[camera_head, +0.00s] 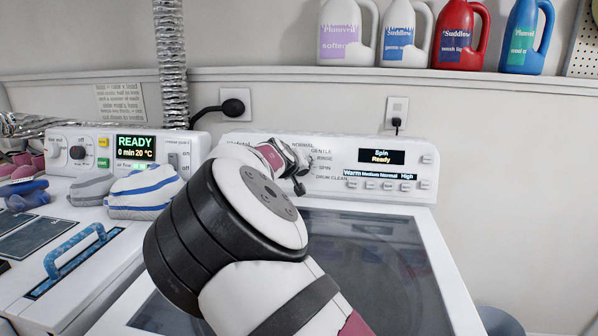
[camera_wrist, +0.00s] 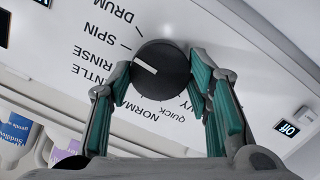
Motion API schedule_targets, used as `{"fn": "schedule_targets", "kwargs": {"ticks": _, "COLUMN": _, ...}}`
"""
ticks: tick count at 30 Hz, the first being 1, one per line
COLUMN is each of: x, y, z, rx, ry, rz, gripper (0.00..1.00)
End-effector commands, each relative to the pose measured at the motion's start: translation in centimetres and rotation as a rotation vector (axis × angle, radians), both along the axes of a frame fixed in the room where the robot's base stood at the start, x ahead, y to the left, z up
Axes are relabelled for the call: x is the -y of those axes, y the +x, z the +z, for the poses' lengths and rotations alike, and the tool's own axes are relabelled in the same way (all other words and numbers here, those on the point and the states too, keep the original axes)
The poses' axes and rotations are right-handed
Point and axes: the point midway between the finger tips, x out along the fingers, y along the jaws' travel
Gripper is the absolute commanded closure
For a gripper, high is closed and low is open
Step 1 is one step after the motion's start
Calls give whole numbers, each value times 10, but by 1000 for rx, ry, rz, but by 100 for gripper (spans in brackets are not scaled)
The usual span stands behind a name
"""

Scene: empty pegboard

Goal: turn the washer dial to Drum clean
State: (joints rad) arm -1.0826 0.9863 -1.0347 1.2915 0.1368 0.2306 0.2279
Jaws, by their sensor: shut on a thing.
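The washer dial (camera_wrist: 160,70) is a round dark knob with a white pointer line, in the middle of the wrist view. Its pointer lies toward the upper left, near the SPIN and RINSE labels. My gripper (camera_wrist: 160,76) has one green-padded finger on each side of the dial and is shut on it. In the head view my arm and gripper (camera_head: 297,168) hide the dial. The washer (camera_head: 432,206) has a display (camera_head: 381,157) reading "Spin" and "Ready". The DRUM CLEAN label (camera_head: 331,178) is lowest in the list right of my gripper.
A second machine (camera_head: 62,160) with a READY display stands at the left, with folded cloths (camera_head: 143,192) on it. Several bottles (camera_head: 405,35) stand on the shelf above. The washer's dark glass lid (camera_head: 375,262) is clear to the right of my arm.

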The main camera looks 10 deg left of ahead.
Motion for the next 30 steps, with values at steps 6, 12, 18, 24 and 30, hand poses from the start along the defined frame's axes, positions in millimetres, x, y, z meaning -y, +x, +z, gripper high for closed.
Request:
{"fn": "schedule_targets", "kwargs": {"ticks": 6, "x": 0, "y": 0, "z": -2, "rx": 4, "ry": 177, "rz": -56, "gripper": 82}}
{"fn": "schedule_targets", "kwargs": {"ticks": 12, "x": 1, "y": 0, "z": -1, "rx": 9, "ry": 298, "rz": -96, "gripper": 82}}
{"fn": "schedule_targets", "kwargs": {"ticks": 18, "x": 1, "y": 0, "z": -1, "rx": 12, "ry": 374, "rz": -122, "gripper": 82}}
{"fn": "schedule_targets", "kwargs": {"ticks": 24, "x": 1, "y": 0, "z": -1, "rx": 12, "ry": 408, "rz": -133, "gripper": 82}}
{"fn": "schedule_targets", "kwargs": {"ticks": 30, "x": 1, "y": 0, "z": -1, "rx": 12, "ry": 415, "rz": -135, "gripper": 82}}
